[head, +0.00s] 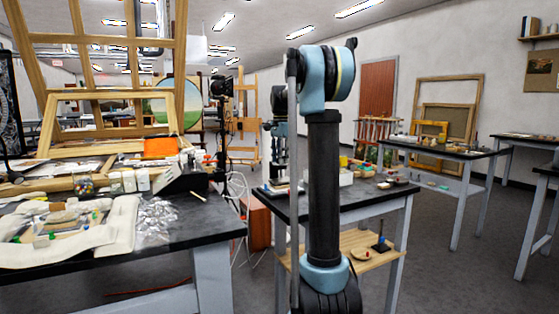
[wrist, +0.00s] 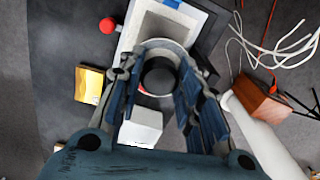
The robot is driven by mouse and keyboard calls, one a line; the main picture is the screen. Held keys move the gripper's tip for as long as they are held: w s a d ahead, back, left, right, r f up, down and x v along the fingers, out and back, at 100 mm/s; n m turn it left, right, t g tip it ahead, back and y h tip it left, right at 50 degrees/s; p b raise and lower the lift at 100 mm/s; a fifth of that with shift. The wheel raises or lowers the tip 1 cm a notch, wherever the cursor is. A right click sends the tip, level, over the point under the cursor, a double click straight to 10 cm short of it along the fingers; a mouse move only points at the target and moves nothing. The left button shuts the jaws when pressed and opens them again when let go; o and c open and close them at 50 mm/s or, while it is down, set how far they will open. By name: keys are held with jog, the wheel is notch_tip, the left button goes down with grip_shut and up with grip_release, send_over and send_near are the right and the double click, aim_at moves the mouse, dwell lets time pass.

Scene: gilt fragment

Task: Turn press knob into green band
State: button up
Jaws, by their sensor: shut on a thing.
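In the wrist view my gripper (wrist: 160,68) points down, with its two blue-grey fingers on either side of a round dark-topped knob (wrist: 158,78) with a pale rim. I take it to be the press knob; the fingers are closed around it. It stands in front of a white-and-grey framed body (wrist: 160,25), partly hidden by the fingers. A small red mark shows beside the knob's left edge. I cannot make out a green band or a pointer in either view.
An orange-brown box (wrist: 262,98) and loose cables are at the right. A cluttered workbench (head: 190,225) stands left in the head view.

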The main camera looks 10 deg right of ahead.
jog(key=m, duration=0.5)
jog(key=shift+w+m, duration=0.15)
jog(key=shift+m, duration=0.15)
dwell(0.5)
jog(key=o, duration=1.1)
jog(key=shift+c, duration=0.2)
notch_tip(320, 180, up, 12)
jog(key=shift+f, duration=0.1)
